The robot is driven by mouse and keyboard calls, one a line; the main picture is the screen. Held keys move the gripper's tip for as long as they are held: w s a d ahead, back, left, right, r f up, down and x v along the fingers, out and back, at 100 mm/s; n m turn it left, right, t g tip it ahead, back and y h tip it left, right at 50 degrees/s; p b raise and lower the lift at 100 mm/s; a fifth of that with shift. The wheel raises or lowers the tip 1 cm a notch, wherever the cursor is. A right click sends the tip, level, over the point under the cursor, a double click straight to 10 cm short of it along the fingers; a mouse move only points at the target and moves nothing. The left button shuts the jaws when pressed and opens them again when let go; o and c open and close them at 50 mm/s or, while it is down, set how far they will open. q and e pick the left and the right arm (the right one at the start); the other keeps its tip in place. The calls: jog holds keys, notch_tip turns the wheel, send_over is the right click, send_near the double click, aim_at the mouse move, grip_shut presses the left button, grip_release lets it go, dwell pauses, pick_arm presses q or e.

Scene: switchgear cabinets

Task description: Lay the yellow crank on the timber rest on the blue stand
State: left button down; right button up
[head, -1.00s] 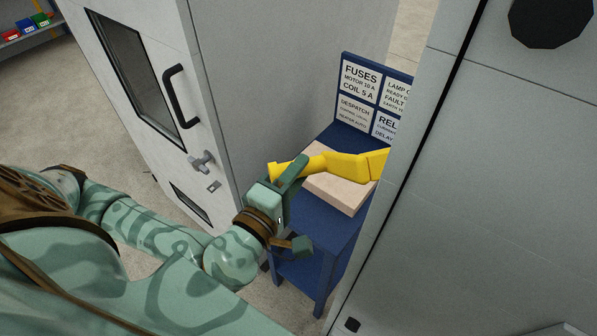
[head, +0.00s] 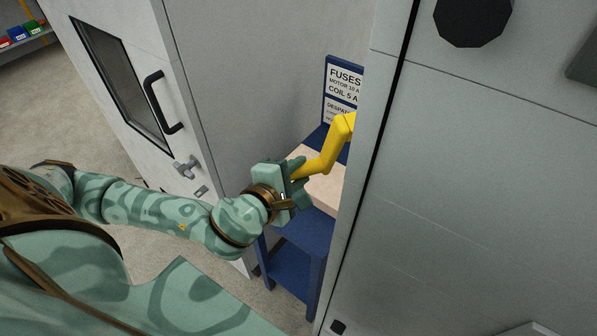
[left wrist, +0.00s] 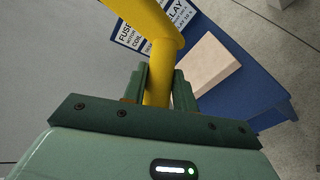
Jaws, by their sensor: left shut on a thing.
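My left gripper (head: 294,180) is shut on the yellow crank (head: 327,160). The crank points up and to the right in the head view, and its far end is hidden behind the right cabinet. The pale timber rest (head: 326,192) lies on the blue stand (head: 303,232), just behind and below the crank. In the left wrist view the crank (left wrist: 152,40) stands between the two fingers (left wrist: 160,90). The timber rest (left wrist: 208,66) and stand (left wrist: 262,92) show to its right. The crank appears held above the stand, clear of the rest. My right gripper is not in view.
A grey cabinet (head: 480,200) fills the right side and hides part of the stand. A pale cabinet door with a black handle (head: 158,100) stands at the left. A label board (head: 343,85) rises at the stand's back. The gap between cabinets is narrow.

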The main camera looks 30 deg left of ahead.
pick_arm(q)
jog(key=w+a+f+n+g+h, duration=0.1)
jog(key=w+f+n+g+h, duration=0.15)
jog(key=f+n, duration=0.3)
jog(key=w+a+f+n+g+h, duration=0.1)
jog(key=w+f+n+g+h, duration=0.1)
jog(key=f+n+g+h, duration=0.4)
jog(key=n+t, duration=0.1)
jog(key=w+d+r+n+t+y, duration=0.1)
jog(key=n, duration=0.1)
jog(key=w+d+n+t, duration=0.1)
jog(key=n+t, duration=0.1)
jog(key=shift+w+d+r+n, duration=0.15)
jog(key=shift+w+r+n, duration=0.1)
jog(key=shift+r, duration=0.1)
notch_tip(320, 180, down, 8)
jog(key=b, duration=0.5)
jog(key=shift+r, duration=0.15)
jog(key=shift+f+b, duration=0.6)
jog(key=shift+f, duration=0.05)
jog(key=c, duration=1)
grip_release()
jog(key=shift+c, duration=0.2)
jog(key=shift+s, duration=0.1)
